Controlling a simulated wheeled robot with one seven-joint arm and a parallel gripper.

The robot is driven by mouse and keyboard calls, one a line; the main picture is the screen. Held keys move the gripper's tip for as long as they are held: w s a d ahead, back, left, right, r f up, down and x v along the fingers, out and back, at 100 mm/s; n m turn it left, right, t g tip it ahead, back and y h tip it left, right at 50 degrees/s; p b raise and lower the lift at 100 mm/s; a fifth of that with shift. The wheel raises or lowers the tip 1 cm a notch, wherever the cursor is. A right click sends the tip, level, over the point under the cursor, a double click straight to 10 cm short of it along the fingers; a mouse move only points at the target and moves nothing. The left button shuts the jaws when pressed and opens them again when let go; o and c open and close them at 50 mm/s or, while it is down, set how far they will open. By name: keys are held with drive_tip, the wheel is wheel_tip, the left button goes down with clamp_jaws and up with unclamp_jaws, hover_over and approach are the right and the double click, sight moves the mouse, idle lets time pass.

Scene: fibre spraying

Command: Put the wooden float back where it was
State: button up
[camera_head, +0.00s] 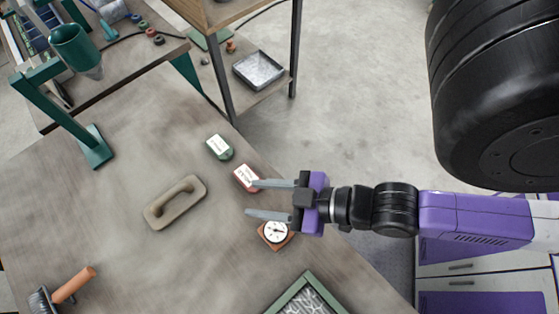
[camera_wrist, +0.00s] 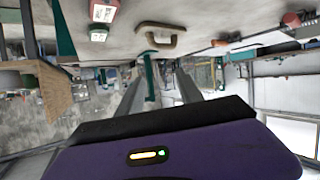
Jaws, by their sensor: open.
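The wooden float (camera_head: 175,202) lies on the worktable (camera_head: 110,225), a tan board with a raised handle on top, set diagonally. It also shows near the top of the wrist view (camera_wrist: 160,43). My gripper (camera_head: 249,198) is open with nothing between its fingers. In the head view its fingers point left, towards the float, with a gap between fingertips and float. The fingers also show in the wrist view (camera_wrist: 158,82).
Beside my fingers are a red-and-white box (camera_head: 246,178) and a round dial on a brown base (camera_head: 276,234). A green-and-white block (camera_head: 219,147) lies farther back. A green stand (camera_head: 95,147), an orange-handled brush (camera_head: 73,285) and a green-framed mesh (camera_head: 308,297) are around the table.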

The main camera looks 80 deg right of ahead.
drive_tip(key=shift+m+t, duration=0.4)
drive_tip(key=shift+t, duration=0.3)
drive_tip(key=s+r, duration=0.2)
drive_tip(key=r, duration=0.1)
drive_tip(key=s+r, duration=0.1)
drive_tip(key=shift+s+a+r, duration=0.3)
drive_tip(key=shift+a, duration=0.05)
